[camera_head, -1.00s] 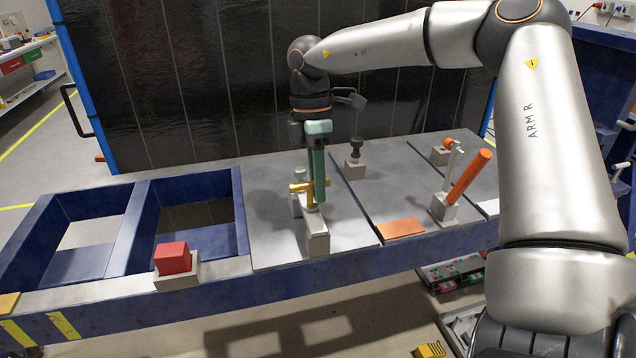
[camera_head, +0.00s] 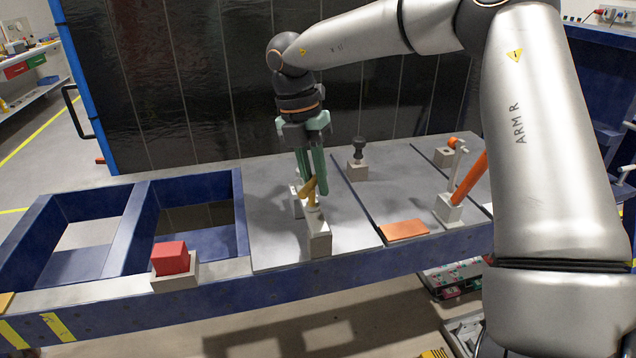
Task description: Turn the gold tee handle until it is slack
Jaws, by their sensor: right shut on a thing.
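The gold tee handle (camera_head: 308,189) stands on a grey block fixture (camera_head: 318,232) near the front of the grey bench plate. My right gripper (camera_head: 313,186), with green fingers, points down from above and is shut on the tee handle. The fingers hide part of the handle's crossbar. My left gripper is not in view.
A red block (camera_head: 170,258) sits in a grey holder at the front left. An orange lever (camera_head: 468,180) leans on a grey base to the right, near a flat orange plate (camera_head: 404,230). A black knob (camera_head: 359,147) stands behind. Open blue-framed bays (camera_head: 130,235) lie left.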

